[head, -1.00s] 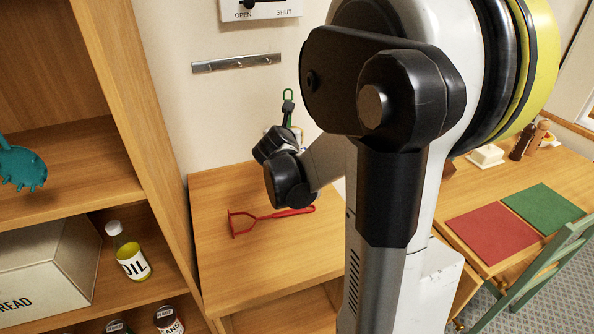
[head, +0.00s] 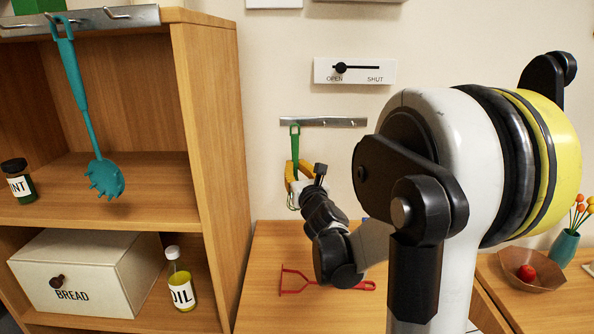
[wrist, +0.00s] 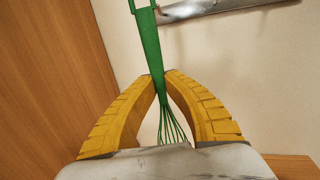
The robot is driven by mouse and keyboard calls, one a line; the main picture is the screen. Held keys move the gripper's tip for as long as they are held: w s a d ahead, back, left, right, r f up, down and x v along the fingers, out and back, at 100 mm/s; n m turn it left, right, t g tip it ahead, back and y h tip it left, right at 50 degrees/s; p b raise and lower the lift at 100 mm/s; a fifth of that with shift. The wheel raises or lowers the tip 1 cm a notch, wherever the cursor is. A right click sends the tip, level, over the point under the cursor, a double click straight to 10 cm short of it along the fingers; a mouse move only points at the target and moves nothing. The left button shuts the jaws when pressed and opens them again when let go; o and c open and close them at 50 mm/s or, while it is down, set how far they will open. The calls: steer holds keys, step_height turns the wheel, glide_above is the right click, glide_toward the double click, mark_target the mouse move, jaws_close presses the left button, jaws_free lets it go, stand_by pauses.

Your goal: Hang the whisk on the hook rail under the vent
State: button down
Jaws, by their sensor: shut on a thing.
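The green whisk (head: 295,144) is upright, loop at the top. My gripper (head: 297,172) has its yellow fingers shut on it; in the wrist view the fingertips (wrist: 158,80) close around the lower handle, with the wires (wrist: 172,118) between the fingers. The metal hook rail (head: 335,122) is on the wall below the OPEN/SHUT slider plate (head: 354,71). The whisk's loop is near the rail's left end in the head view. In the wrist view the handle is just left of the rail (wrist: 205,10). I cannot tell how far it is from the wall.
A wooden shelf unit (head: 205,120) stands left, with a teal pasta server (head: 88,110) hanging from its own rail (head: 115,17). A red utensil (head: 325,287) lies on the wooden counter (head: 262,250) below. A bread box (head: 90,262) and oil bottle (head: 181,285) are on the shelf.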

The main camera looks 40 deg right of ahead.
steer(key=w+d+f+b, duration=0.1)
steer(key=w+d, duration=0.4)
steer(key=w, duration=0.1)
steer(key=shift+w+f, duration=0.15)
steer(key=shift+f, duration=0.2)
stand_by(0.5)
stand_by(0.6)
